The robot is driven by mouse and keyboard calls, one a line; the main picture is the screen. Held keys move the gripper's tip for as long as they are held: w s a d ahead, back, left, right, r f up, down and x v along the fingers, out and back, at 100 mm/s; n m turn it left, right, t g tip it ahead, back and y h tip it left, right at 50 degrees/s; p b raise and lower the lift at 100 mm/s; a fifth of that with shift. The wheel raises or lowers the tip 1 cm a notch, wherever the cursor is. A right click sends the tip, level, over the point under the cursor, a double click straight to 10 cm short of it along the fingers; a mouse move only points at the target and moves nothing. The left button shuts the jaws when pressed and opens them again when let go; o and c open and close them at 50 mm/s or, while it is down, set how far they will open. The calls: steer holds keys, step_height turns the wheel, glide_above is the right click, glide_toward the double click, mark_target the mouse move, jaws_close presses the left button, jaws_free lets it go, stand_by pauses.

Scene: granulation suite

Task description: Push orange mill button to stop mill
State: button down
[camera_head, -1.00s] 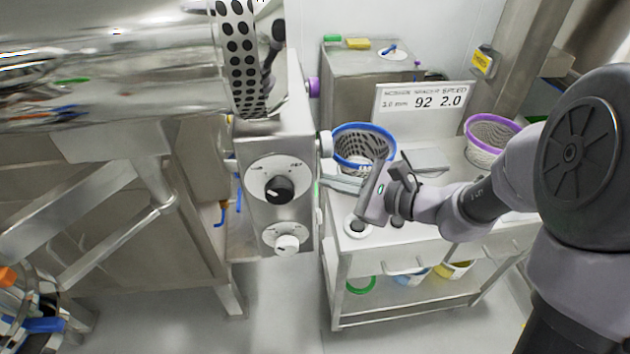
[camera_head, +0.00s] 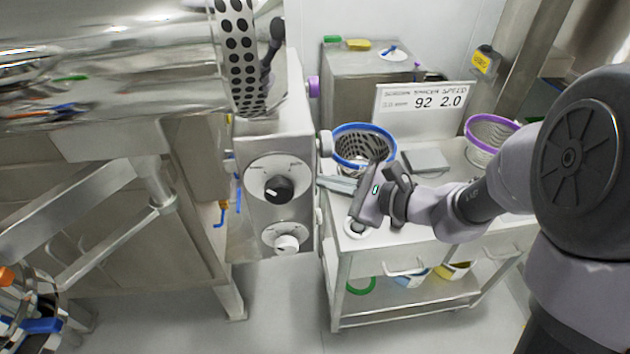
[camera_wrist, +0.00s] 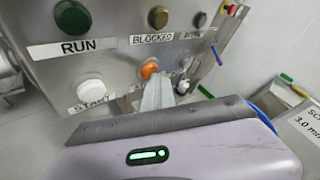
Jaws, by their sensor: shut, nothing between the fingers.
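The orange mill button (camera_wrist: 149,69) sits on the steel button panel (camera_wrist: 110,58) in the wrist view, above a partly hidden label. It lies right of the white START button (camera_wrist: 90,90) and below the amber BLOCKED lamp (camera_wrist: 158,17). My gripper (camera_wrist: 160,82) is shut and empty, its fingertips just below the orange button and overlapping its lower edge; I cannot tell whether they touch. In the head view my gripper (camera_head: 328,183) points left at the side of the mill's control housing (camera_head: 275,150). The orange button cannot be made out there.
A dark green lamp (camera_wrist: 72,17) sits above the RUN label. Two dials, black (camera_head: 279,189) and white (camera_head: 286,243), face the head camera. A cart (camera_head: 410,240) with a blue-rimmed basket (camera_head: 363,150) and a sign (camera_head: 420,105) stands close behind and below my gripper.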

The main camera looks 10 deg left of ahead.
steer(key=shift+w+d, duration=0.25)
steer(key=shift+d, duration=0.6)
steer(key=d, duration=0.2)
steer(key=w+d, duration=0.1)
steer(key=d, duration=0.1)
steer(key=shift+w+d, duration=0.2)
steer(key=shift+d, duration=0.2)
steer(key=shift+r, duration=0.1)
stand_by(0.4)
steer(key=s+r+n+g+h, duration=0.25)
steer(key=s+n, duration=0.25)
steer(key=s, duration=0.5)
steer(key=s+r+n+g+h, duration=0.1)
steer(key=s+n+h, duration=0.35)
steer(key=s, duration=0.45)
steer(key=s+d+r+n+t+h, duration=0.1)
steer(key=s+d+n+h, duration=0.3)
steer(key=d, duration=0.4)
steer(key=shift+r+t, duration=0.2)
steer(key=shift+t, duration=0.65)
